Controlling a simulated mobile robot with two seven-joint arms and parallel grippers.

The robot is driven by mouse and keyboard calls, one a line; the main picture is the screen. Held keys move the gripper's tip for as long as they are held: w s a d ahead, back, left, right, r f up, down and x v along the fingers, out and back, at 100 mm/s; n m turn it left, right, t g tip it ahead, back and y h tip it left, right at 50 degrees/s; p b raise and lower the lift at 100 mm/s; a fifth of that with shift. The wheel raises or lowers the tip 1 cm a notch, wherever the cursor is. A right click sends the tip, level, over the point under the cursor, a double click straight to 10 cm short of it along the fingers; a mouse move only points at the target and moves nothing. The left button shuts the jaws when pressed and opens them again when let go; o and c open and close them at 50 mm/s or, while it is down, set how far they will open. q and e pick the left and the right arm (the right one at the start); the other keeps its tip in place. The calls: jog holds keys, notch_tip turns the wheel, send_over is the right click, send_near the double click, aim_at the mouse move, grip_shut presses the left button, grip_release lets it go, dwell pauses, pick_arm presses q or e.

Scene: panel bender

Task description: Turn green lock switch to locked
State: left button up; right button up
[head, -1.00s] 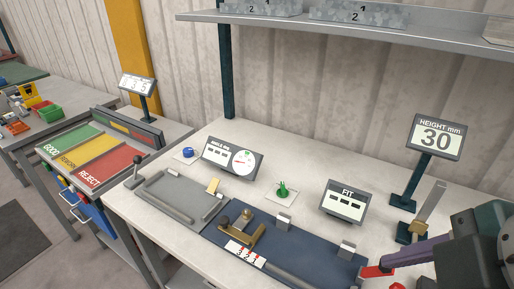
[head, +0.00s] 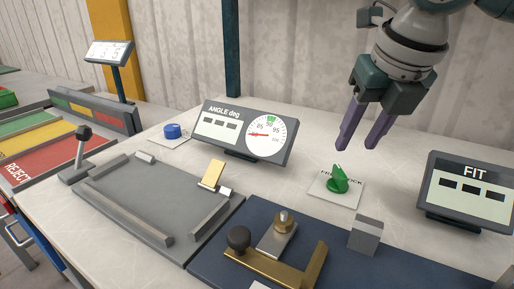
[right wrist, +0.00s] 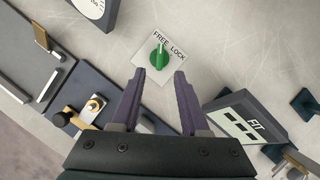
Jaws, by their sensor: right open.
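The green lock switch (head: 339,180) is a small knob on a white square plate (head: 326,193) on the bench, right of the angle display. In the right wrist view the switch (right wrist: 159,58) lies beyond my fingertips, and the plate reads FREE and LOCK. Its pointer direction is hard to tell; the knob stands roughly between the two words. My right gripper (head: 360,147) is open and empty, with purple fingers pointing down, above and slightly right of the switch, not touching it. It also shows in the right wrist view (right wrist: 158,84). My left gripper is not in view.
An angle display (head: 243,131) stands left of the switch, a FIT display (head: 466,192) to the right. A grey block (head: 366,235) and a brass clamp with a black knob (head: 278,262) are in front. A blue button (head: 172,131) is at the back left. Bench around the switch is clear.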

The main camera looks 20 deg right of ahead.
aim_at(341, 172)
jog(key=b+x, duration=0.1)
jog(key=x, duration=0.7)
jog(key=shift+f+b, duration=0.3)
jog(key=shift+f, duration=0.1)
jog(key=c, duration=0.4)
grip_shut()
